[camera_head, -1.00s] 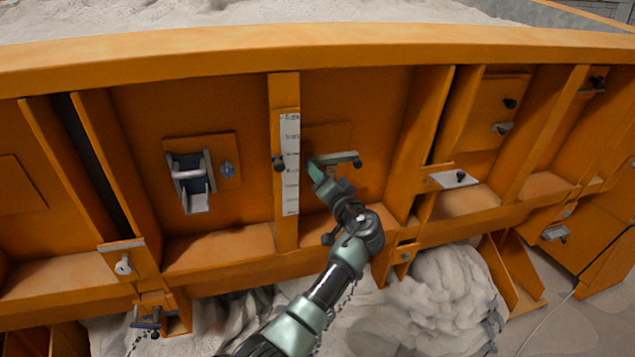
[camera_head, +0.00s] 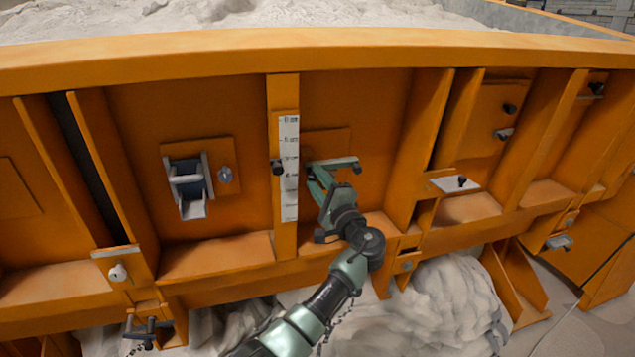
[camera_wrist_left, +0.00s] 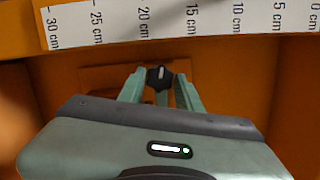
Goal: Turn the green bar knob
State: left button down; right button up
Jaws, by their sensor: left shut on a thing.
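The green bar knob (camera_head: 342,162) sits on a small orange plate on the side of the sandbed, just right of the ruler. It shows as a thin grey-green bar, roughly level, with a dark end at its right. My left gripper (camera_head: 313,172) reaches it from below right, its fingertips at the bar's left end. In the left wrist view, the fingers (camera_wrist_left: 160,92) are shut around a dark knob piece (camera_wrist_left: 160,75) with a light line on it. The palm hides whatever lies below the fingers there. My right gripper is not in view.
Further left is a metal rocker or latch (camera_head: 188,185).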

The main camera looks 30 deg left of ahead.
pick_arm(q)
jog(key=m, duration=0.4)
jog(key=shift+f+t+p, duration=0.15)
jog(key=shift+t+p, duration=0.15)
jog(key=m+p, duration=0.1)
jog(key=m, duration=0.2)
jog(key=shift+t, duration=0.4)
jog(key=m+t+p, duration=0.1)
jog(key=m, duration=0.3)
jog(key=shift+s+p, duration=0.1)
jog(key=shift+p, duration=0.25)
jog(key=shift+a+f+m+t+h+p, duration=0.15)
jog(key=shift+m+t+p, duration=0.3)
jog(key=shift+m, duration=0.8)
jog(key=shift+d+m+t+h+p, duration=0.15)
jog(key=shift+m+p, duration=0.45)
jog(key=shift+m, duration=0.65)
jog(key=shift+a, duration=0.1)
jog(key=shift+f, duration=0.1)
jog(key=c, duration=1.3)
grip_release()
jog(key=shift+o, duration=0.2)
